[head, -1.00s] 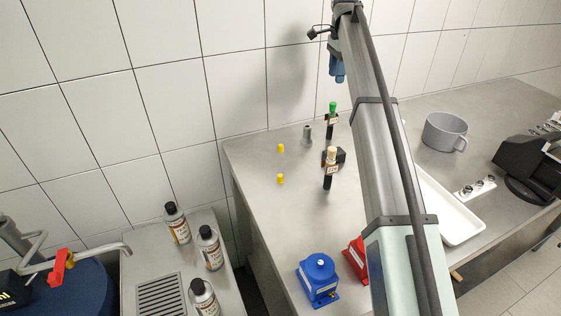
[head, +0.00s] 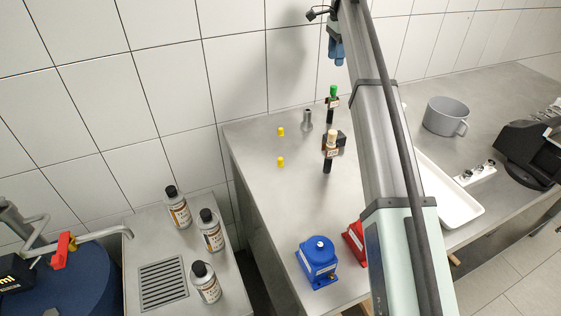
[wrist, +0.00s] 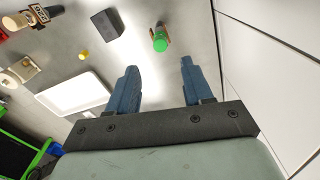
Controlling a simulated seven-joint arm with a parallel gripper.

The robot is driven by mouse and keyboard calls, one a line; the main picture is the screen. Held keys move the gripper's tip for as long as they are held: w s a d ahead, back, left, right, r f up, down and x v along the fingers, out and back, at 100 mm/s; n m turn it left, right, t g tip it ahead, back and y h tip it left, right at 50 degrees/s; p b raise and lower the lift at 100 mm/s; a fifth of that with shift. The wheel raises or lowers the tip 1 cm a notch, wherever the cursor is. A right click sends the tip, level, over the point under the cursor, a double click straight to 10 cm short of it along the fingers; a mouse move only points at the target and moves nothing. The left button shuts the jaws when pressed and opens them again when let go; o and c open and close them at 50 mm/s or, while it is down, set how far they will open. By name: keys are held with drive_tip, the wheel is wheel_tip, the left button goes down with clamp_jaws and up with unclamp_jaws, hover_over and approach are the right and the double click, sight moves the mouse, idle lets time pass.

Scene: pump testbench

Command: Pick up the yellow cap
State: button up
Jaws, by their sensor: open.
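Two small yellow caps stand apart on the grey bench in the head view, a rear one (head: 281,131) and a front one (head: 281,162). One small yellow object (wrist: 83,55), seemingly a cap, shows in the wrist view, left of my fingers and apart from them. My gripper (head: 336,48) is raised near the tiled wall, to the right of both caps. In the wrist view my gripper (wrist: 158,68) has its two blue fingers wide apart with nothing between them.
A blue pump (head: 318,258) and red unit (head: 354,242) are in front. A white tray (head: 468,212) and grey mug (head: 446,116) stand right.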

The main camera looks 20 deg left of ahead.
drive_tip(key=s+a+n, duration=0.1)
drive_tip(key=s+a, duration=0.3)
drive_tip(key=a, duration=0.3)
drive_tip(key=n, duration=2.5)
hover_over(282, 159)
drive_tip(key=f, duration=1.7)
drive_tip(key=shift+w+f, duration=0.15)
drive_tip(key=shift+w, duration=0.1)
drive_tip(key=shift+s+f, duration=0.15)
drive_tip(key=shift+f, duration=1.15)
drive_tip(key=shift+s+f, duration=0.1)
drive_tip(key=shift+f, duration=1.2)
